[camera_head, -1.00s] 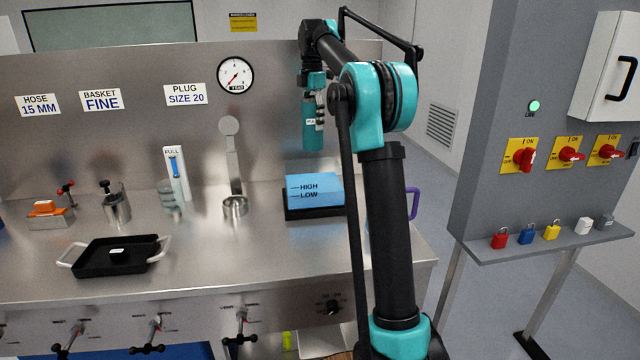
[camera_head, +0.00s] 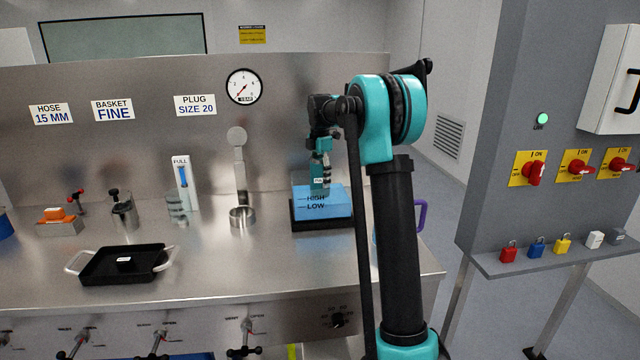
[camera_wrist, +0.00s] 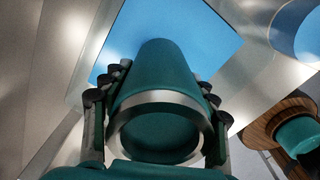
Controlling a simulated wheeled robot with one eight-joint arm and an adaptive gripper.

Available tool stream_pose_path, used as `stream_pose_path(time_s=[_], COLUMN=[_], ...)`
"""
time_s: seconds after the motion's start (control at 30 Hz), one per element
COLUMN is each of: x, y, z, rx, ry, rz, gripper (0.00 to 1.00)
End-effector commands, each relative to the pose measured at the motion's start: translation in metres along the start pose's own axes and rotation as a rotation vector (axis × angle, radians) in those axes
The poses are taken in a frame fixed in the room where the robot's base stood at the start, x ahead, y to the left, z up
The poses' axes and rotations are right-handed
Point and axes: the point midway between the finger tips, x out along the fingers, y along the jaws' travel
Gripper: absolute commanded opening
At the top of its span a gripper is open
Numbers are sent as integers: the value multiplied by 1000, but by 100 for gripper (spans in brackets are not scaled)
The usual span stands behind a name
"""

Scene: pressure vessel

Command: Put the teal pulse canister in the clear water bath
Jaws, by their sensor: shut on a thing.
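The teal canister (camera_head: 319,172) is upright in my gripper (camera_head: 322,160), over the clear water bath (camera_head: 322,222). The bath holds blue water marked HIGH and LOW and sits on a black base. The canister's lower end overlaps the top of the bath in the head view; I cannot tell whether it is inside the water. In the wrist view the canister (camera_wrist: 160,100) lies between both fingers of my gripper (camera_wrist: 155,100), which is shut on it. The blue water surface (camera_wrist: 185,35) is beyond it.
A black tray (camera_head: 122,265) with two handles stands at the left of the steel bench. A small steel cup (camera_head: 242,217) stands left of the bath. A purple handle (camera_head: 421,215) shows to the right, partly behind my arm. The front middle of the bench is clear.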

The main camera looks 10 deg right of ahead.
Motion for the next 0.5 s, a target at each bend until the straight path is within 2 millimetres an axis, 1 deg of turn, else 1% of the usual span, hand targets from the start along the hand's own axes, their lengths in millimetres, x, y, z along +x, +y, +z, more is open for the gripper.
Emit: stream_pose_path(time_s=[0.03,0.1,0.17,0.5], x=[8,16,20,22], y=[0,0,0,0], z=[0,0,0,0], rx=[0,0,0,0], ry=[0,0,0,0], rz=[0,0,0,0], gripper=[1,1,1,1])
